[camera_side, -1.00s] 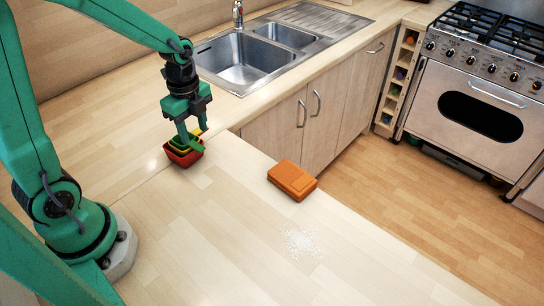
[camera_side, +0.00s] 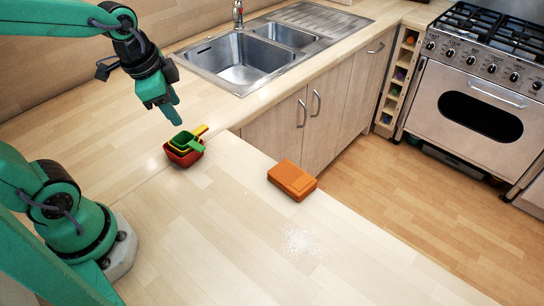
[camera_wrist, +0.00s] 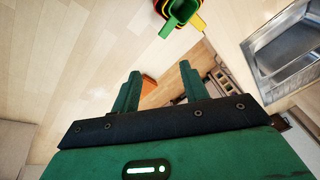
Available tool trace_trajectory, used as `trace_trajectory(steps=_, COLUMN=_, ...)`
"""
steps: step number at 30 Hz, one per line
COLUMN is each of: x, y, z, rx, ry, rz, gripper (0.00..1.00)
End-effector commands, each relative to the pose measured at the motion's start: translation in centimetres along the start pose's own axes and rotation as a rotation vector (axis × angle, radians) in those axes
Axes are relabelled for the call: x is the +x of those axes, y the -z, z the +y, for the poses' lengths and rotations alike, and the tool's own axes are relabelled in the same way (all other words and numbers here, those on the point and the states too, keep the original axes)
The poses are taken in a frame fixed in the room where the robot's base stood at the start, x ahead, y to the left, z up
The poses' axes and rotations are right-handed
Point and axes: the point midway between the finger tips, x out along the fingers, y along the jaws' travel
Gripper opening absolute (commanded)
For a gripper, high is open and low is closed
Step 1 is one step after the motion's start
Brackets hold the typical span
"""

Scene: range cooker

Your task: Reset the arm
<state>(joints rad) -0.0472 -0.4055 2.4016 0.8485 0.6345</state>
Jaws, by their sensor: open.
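My gripper (camera_side: 174,106) is open and empty, raised above the counter, up and to the left of a nested stack of measuring cups. The stack has a red cup (camera_side: 184,158) outermost, a yellow cup (camera_side: 200,131) within it and a green cup (camera_side: 182,139) on top. The cups rest upright on the counter, handles pointing right. In the wrist view my gripper (camera_wrist: 157,80) shows two separated green fingers with nothing between them held. The green cup (camera_wrist: 184,11) is at the top edge of that view, partly cut off, apart from the fingers.
An orange box-like object (camera_side: 292,180) lies at the counter's edge, with a patch of white grains (camera_side: 299,241) nearer the front. A steel sink (camera_side: 246,62) is behind. The range cooker (camera_side: 475,110) stands at the right across the floor.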

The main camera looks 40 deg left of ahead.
Motion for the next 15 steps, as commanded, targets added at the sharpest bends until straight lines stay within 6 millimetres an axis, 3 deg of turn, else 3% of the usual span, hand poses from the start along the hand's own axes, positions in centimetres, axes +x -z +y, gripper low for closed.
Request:
trace_trajectory(steps=6, x=-3.0, y=-0.9, z=1.4, rx=-0.271, ry=0.039, rz=0.09, gripper=0.45)
trace_trajectory(steps=15, x=-5.1, y=-2.0, z=2.7, rx=-0.543, ry=0.046, rz=0.18, gripper=0.45)
